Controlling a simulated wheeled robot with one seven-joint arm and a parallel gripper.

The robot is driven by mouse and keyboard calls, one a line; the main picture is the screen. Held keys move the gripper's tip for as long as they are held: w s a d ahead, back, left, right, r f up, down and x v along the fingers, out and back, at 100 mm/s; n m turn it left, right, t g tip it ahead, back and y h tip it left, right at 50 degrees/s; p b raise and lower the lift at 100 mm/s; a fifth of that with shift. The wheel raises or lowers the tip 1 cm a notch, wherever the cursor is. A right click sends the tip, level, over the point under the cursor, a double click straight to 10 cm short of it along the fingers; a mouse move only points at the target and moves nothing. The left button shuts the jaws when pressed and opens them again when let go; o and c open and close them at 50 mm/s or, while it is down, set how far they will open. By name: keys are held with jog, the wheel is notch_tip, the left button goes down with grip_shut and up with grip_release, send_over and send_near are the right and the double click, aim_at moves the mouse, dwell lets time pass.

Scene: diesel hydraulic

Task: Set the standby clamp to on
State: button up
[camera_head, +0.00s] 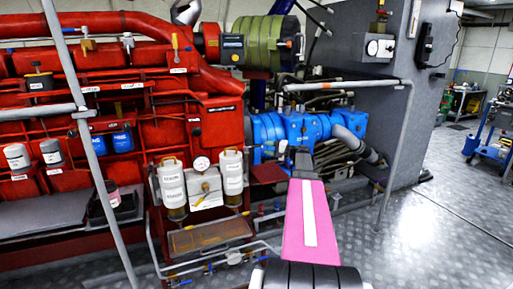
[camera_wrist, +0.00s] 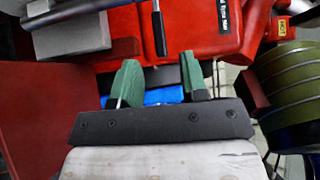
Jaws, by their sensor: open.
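I cannot tell which part is the standby clamp; no readable label names it. In the wrist view my gripper (camera_wrist: 160,82) shows two green fingers standing apart with nothing between them. A dark lever-like bar (camera_wrist: 158,30) hangs above the fingers, in front of a red engine cover (camera_wrist: 205,30) with a small white-lettered label. The fingers appear apart from this bar. A blue part shows behind and between the fingers. In the head view my pink arm reaches toward the blue pump unit (camera_head: 290,128); the fingers are not clear there.
The red engine (camera_head: 220,125) fills the left, with white canisters (camera_head: 172,185) and a gauge (camera_head: 201,163) in front. Grey handrails (camera_head: 400,130) stand left and right of my arm. A green ribbed cylinder (camera_head: 258,42) is at the back. The floor (camera_head: 440,220) at right is clear.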

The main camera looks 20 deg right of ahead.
aim_at(258, 146)
jog(key=x, duration=0.7)
jog(key=shift+w+a, duration=0.1)
jog(key=shift+a, duration=0.05)
grip_shut()
